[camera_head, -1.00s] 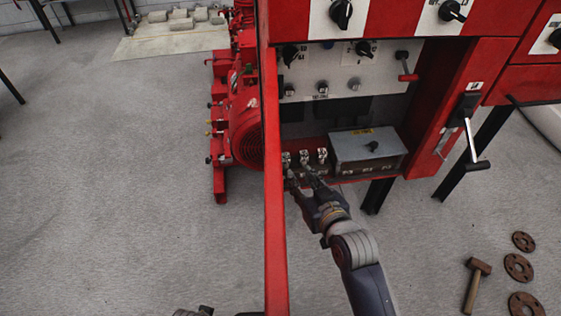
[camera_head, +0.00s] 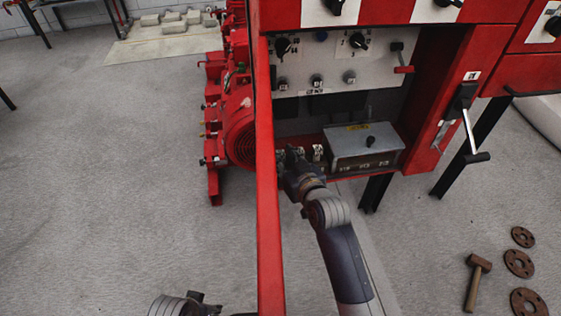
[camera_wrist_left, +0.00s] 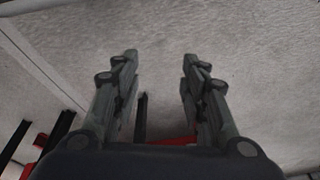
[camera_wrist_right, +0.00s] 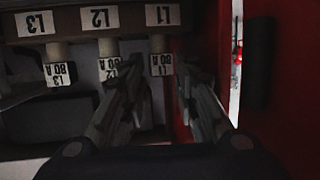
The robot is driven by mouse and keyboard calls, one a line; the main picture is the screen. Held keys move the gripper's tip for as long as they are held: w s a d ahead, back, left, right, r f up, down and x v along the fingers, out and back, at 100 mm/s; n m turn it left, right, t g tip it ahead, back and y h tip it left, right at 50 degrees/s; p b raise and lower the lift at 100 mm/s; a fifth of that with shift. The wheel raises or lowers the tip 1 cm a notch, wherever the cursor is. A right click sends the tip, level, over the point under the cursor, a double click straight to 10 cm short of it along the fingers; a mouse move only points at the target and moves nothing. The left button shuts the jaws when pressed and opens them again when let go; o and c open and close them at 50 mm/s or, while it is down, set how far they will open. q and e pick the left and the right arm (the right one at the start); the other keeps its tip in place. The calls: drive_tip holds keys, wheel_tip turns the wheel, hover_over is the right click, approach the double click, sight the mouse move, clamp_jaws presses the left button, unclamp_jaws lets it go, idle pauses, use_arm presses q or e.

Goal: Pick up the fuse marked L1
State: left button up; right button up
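The L1 fuse (camera_wrist_right: 160,64), a white block marked L1 and 80 A, sits below the L1 label (camera_wrist_right: 162,14) in the right wrist view. The printing there is upside down. My right gripper (camera_wrist_right: 156,72) is open, with one finger on each side of the L1 fuse; whether they touch it I cannot tell. In the head view my right gripper (camera_head: 290,158) is at the fuse row and hides part of it. The L2 fuse (camera_wrist_right: 108,67) and L3 fuse (camera_wrist_right: 57,74) are to the left in the wrist view. My left gripper (camera_wrist_left: 158,62) is open and empty over the floor.
A red cabinet wall (camera_wrist_right: 183,35) stands close beside the L1 fuse. A red upright panel edge (camera_head: 265,200) stands left of my right arm. A grey box (camera_head: 362,145) is right of the fuses. A hammer (camera_head: 476,283) and rusty flanges (camera_head: 518,264) lie on the floor.

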drive_tip(key=shift+w+a+f, duration=0.2)
drive_tip(key=shift+w+a, duration=0.05)
drive_tip(key=shift+w, duration=0.4)
clamp_jaws()
drive_tip(key=shift+r, duration=0.2)
